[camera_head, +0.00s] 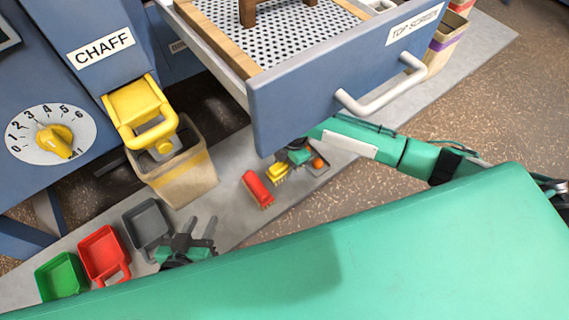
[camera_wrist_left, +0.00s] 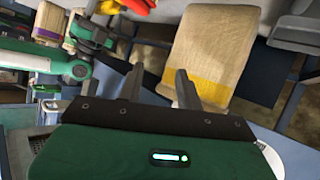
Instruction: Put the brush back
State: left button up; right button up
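A red brush-like piece (camera_head: 257,189) lies on the grey floor strip below the drawer. A smaller yellow brush-like piece (camera_head: 277,174) lies beside it; I cannot tell which is the task's brush. My left gripper (camera_head: 203,232) is open and empty, right of the grey scoop. Its fingers stand apart in the left wrist view (camera_wrist_left: 160,85). My right gripper (camera_head: 298,154) is by the yellow piece, partly hidden under the drawer front; its fingers are not clear.
The TOP SCREEN drawer (camera_head: 340,85) stands pulled out above my right arm, with a brown wooden piece (camera_head: 255,10) on its mesh. A yellow-striped bin (camera_head: 182,180) sits under the chaff chute. Grey (camera_head: 147,224), red (camera_head: 103,254) and green (camera_head: 62,277) scoops lie lower left.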

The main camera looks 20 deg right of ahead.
jog(key=o, duration=0.3)
